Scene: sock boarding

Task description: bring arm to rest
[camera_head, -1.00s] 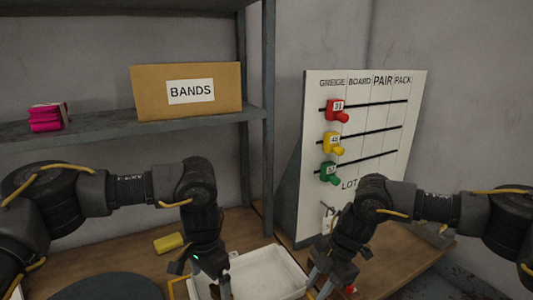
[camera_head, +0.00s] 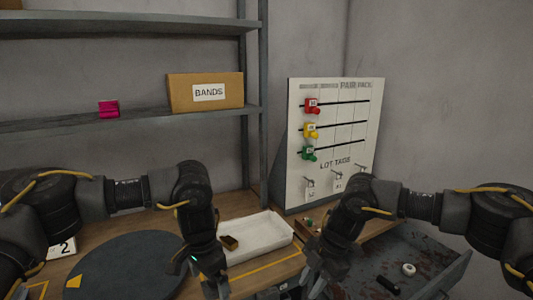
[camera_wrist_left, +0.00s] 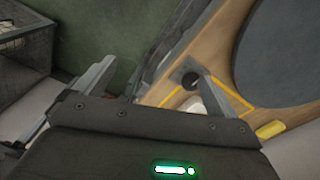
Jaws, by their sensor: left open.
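My left gripper (camera_head: 214,282) is at the bottom of the head view, pointing down in front of the white tray (camera_head: 283,231). In the left wrist view its two fingers (camera_wrist_left: 150,85) stand wide apart with nothing between them. My right gripper (camera_head: 325,274) points down to the right of the tray, by the table's front edge. Its fingers look apart and nothing shows between them, though the tips are dark. Both arms are bent at the elbow, one at each side of the head view.
A dark round disc (camera_head: 125,266) lies on the table at left. A lot board (camera_head: 332,140) stands behind. An open drawer (camera_head: 432,268) holds small items at lower right. A BANDS box (camera_head: 178,93) sits on the shelf.

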